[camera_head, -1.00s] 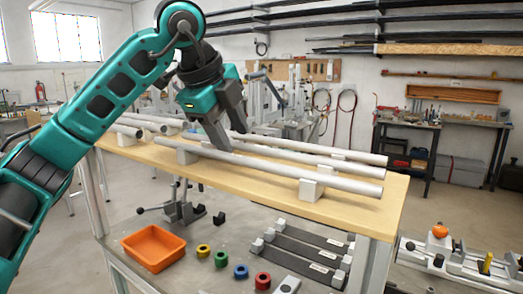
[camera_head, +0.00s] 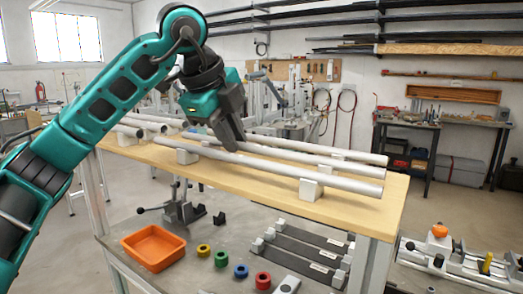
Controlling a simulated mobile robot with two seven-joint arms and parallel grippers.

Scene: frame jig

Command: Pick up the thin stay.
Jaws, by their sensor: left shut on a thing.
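Several long pale grey rods lie on white blocks on the wooden table, among them a front rod (camera_head: 270,163), a middle rod (camera_head: 300,156) and a back rod (camera_head: 318,149). They look alike in width, so I cannot clearly tell by size which is the thin stay. My left gripper (camera_head: 231,143) comes down from above onto the left part of these rods. Its fingers are shut on a rod that I take for the thin stay; the fingers hide the exact contact. The rods look still down at block height. My right gripper is not in view.
White blocks (camera_head: 310,189) carry the rods on the wooden tabletop (camera_head: 250,178). Shorter rod pieces (camera_head: 126,130) lie at the left. Below are an orange bin (camera_head: 153,247), coloured rings (camera_head: 241,271) and dark bars with grey ends (camera_head: 300,249). A workbench stands at right.

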